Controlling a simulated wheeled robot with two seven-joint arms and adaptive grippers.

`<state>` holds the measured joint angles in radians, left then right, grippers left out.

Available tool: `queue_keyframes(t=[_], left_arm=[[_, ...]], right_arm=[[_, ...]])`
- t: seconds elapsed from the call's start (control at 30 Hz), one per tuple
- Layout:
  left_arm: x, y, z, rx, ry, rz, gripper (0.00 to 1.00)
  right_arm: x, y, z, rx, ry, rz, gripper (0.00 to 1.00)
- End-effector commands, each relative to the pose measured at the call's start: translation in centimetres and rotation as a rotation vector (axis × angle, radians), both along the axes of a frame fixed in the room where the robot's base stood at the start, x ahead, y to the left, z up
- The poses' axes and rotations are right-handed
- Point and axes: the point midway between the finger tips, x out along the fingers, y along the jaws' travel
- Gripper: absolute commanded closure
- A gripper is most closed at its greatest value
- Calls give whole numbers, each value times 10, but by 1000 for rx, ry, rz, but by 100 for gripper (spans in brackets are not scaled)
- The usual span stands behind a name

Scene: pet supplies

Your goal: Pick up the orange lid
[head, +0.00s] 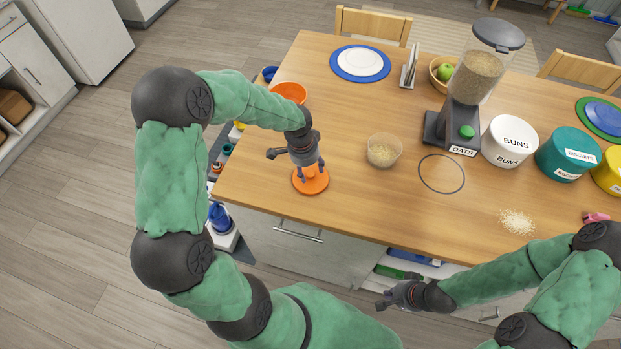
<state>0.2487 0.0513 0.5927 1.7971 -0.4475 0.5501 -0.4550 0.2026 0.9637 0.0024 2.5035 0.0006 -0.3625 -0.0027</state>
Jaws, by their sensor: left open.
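The orange lid (311,184) is a flat round disc on the wooden tabletop, near the table's left front part. My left gripper (311,174) points down right over the lid, with its open fingers at the lid's middle. Whether the fingers touch the lid is too small to tell. The gripper covers the far part of the lid. My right gripper (385,301) hangs low in front of the table's front edge, away from the lid. Its fingers are small and dark, and their opening is unclear.
An orange bowl (290,92) stands behind my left wrist. A clear cup of oats (383,151) stands right of the lid. An oats dispenser (473,90), a white BUNS canister (509,141) and a teal canister (567,154) stand further right.

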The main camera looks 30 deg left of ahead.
Motion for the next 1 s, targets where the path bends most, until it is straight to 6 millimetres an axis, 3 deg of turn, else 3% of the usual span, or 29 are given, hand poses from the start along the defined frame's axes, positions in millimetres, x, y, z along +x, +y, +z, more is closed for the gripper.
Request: queue_keyframes(t=[0.13, 0.4, 0.57, 0.6, 1.0], left_arm=[[2, -1, -22, 0, 2, 0, 44], [3, -2, -24, -1, -1, 1, 44], [3, -2, -24, 0, 0, 0, 89], [3, -2, -24, 0, 0, 0, 94], [3, -2, -23, -1, -1, 0, 95]], right_arm=[[0, 0, -5, 0, 0, 0, 100], [0, 0, -5, 0, 0, 0, 100], [0, 0, -5, 0, 0, 0, 100], [0, 0, -5, 0, 0, 0, 100], [0, 0, -5, 0, 0, 0, 100]])
